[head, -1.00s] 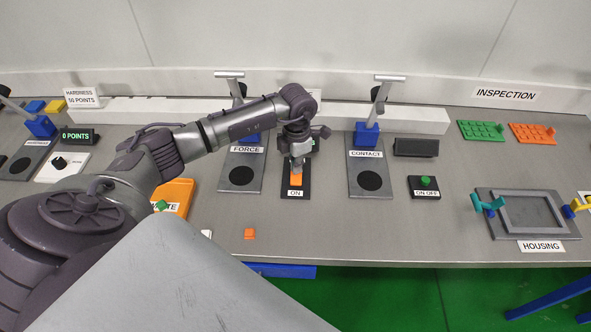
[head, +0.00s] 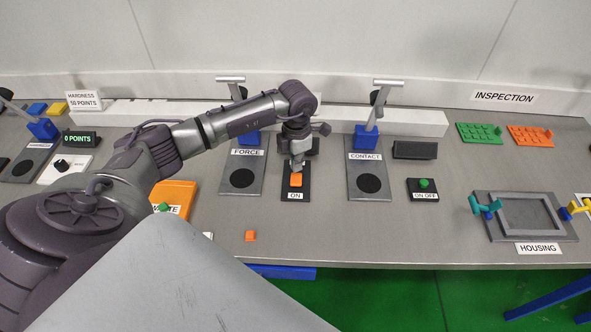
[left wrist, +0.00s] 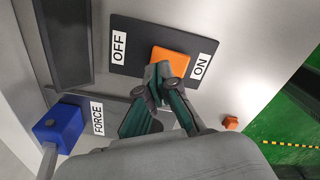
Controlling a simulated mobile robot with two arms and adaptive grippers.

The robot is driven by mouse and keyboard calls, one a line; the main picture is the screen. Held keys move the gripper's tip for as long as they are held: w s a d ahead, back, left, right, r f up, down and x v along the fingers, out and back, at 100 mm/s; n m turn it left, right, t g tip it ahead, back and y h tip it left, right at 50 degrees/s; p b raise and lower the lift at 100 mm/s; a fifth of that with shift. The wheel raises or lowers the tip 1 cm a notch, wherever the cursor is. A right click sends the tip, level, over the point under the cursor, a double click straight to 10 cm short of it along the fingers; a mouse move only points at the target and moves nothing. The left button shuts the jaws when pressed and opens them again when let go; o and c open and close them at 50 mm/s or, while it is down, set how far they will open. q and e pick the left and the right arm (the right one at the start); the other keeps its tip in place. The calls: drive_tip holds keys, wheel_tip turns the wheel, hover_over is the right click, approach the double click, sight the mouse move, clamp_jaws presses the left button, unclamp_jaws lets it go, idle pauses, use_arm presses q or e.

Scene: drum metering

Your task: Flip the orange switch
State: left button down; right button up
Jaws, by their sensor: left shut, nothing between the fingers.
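The orange switch (head: 296,181) sits on a dark plate (head: 288,194) with an ON label at its near end. In the left wrist view the orange switch (left wrist: 171,62) lies between the OFF label (left wrist: 119,44) and the ON label (left wrist: 203,60), nearer to ON. My left gripper (head: 296,168) is shut and empty, pointing down over the switch's far part. In the left wrist view the closed fingertips (left wrist: 160,75) overlap the switch's edge; whether they touch it I cannot tell. My right gripper is not in view.
The FORCE stand (head: 241,179) is left of the switch plate and the CONTACT stand (head: 369,182) is right of it. A small orange piece (head: 251,236) lies near the table's front edge.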

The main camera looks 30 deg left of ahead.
sight(297, 176)
use_arm(q)
drive_tip(key=shift+r+p, duration=1.1)
drive_tip(key=shift+r, duration=1.05)
